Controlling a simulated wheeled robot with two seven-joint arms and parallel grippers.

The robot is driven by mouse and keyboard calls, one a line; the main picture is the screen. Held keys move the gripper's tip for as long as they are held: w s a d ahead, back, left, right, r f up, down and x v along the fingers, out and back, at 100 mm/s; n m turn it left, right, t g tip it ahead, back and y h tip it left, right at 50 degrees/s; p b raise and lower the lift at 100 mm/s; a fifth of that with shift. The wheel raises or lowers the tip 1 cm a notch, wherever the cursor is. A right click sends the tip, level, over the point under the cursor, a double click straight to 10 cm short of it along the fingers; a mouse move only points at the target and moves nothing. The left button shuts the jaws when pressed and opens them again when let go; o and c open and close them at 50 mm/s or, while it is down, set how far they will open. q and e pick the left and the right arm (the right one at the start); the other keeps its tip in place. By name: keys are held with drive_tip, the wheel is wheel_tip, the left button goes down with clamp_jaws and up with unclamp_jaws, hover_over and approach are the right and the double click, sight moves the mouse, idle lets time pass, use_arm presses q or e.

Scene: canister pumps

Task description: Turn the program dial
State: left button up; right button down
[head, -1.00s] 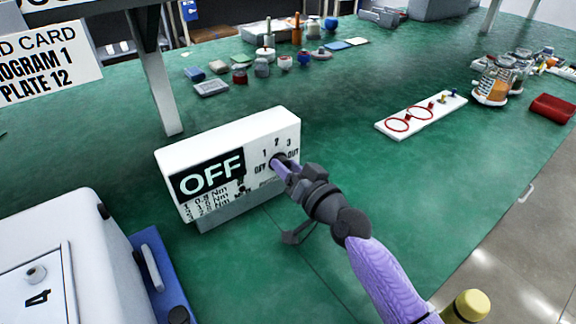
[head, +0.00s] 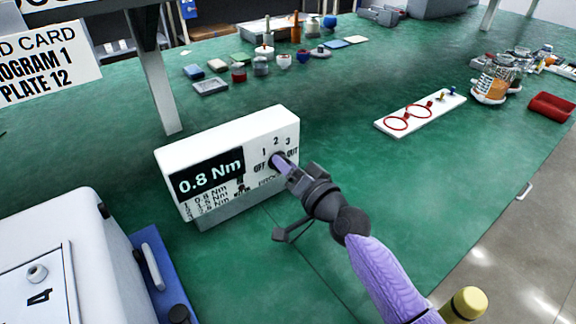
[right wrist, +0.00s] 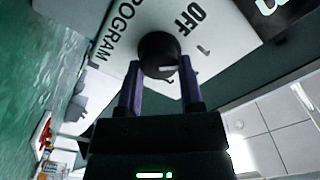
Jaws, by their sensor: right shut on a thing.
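A white control box (head: 228,150) stands on the green bench, and its dark display (head: 208,176) reads "0.8 Nm". The black program dial (right wrist: 159,55) is on its front face, ringed by the marks OFF, 1, 2, 3 and OUT; "PROGRAM" is printed beside it. My right gripper (head: 281,163) is at the dial, with its purple fingers on either side of it, shut on it. The right wrist view shows the two fingers (right wrist: 160,88) against the dial's sides and a pale pointer line on its face. In the head view the fingers hide much of the dial. My left gripper is not in view.
A card reading "PROGRAM 1 PLATE 12" (head: 45,65) hangs at the upper left. A white case (head: 60,250) stands front left. A white plate with red rings (head: 420,112) lies to the right, near several jars.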

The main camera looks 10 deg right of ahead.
drive_tip(key=shift+c, duration=1.2)
unclamp_jaws()
drive_tip(key=p+v, duration=0.1)
drive_tip(key=v, duration=0.9)
drive_tip(key=shift+f, duration=0.1)
